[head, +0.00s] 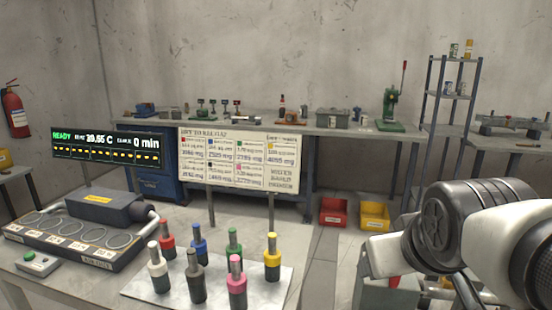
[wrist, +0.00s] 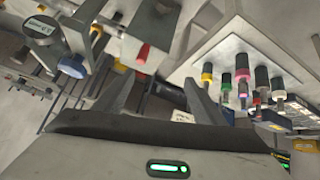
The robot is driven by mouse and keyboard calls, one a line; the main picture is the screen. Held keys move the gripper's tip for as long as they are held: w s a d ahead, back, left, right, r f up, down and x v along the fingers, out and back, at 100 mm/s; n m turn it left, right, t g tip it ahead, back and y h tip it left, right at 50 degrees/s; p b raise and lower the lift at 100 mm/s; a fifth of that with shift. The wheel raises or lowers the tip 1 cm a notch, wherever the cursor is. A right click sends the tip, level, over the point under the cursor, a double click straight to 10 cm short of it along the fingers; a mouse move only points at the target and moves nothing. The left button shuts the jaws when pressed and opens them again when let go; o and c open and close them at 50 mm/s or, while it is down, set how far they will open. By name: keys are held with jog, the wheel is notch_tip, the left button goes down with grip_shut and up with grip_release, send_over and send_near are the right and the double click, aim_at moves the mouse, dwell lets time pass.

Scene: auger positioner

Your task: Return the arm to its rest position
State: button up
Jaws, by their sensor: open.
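My arm (head: 455,240) reaches in from the right edge of the head view, bent, with white and dark grey links. My gripper (wrist: 162,95) shows in the wrist view, its two grey fingers spread apart with nothing between them. The gripper's fingertips do not show clearly in the head view. Several bottles with coloured tops stand upright on a pale plate (head: 140,291), among them a yellow one (head: 272,257) and a pink one (head: 237,283). The wrist view is tilted and shows bottles (wrist: 242,75) to the right of the fingers, apart from them.
A dark device with round wells (head: 105,235) and a green-button box (head: 38,263) are on the table at left. A display (head: 110,148) and a written board (head: 240,158) stand behind. Red (head: 333,212) and yellow (head: 375,215) bins lie beyond, near a shelf rack (head: 447,95).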

jog(key=s+a+f+m+g+y, duration=0.1)
jog(key=s+a+f+g, duration=0.15)
jog(key=s+a, duration=0.35)
notch_tip(320, 180, up, 18)
jog(key=p, duration=1.8)
jog(key=shift+s+d+p, duration=0.2)
jog(key=shift+d+p, duration=0.1)
